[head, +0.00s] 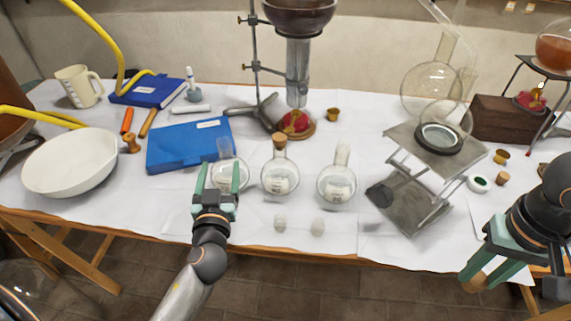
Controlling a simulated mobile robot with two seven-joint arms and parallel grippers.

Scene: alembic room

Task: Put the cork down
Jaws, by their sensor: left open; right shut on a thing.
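My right gripper (483,275) is shut on a brown cork (473,285), at the front right, near the table's front edge. Only a small part of the cork shows between the fingertips. My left gripper (217,184) is open, at the left one of three round glass flasks (230,172). Its fingers overlap that flask in the picture; I cannot tell whether they touch it. The middle flask (280,178) has a cork (280,141) in its neck. The right flask (337,184) has a pale neck.
The white-covered table (378,250) has bare cloth at its front middle. Two small clear stoppers (298,226) lie before the flasks. A metal lab jack (411,208) stands right of them. Small corks (502,178) and a green-filled dish (479,183) lie at the right.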

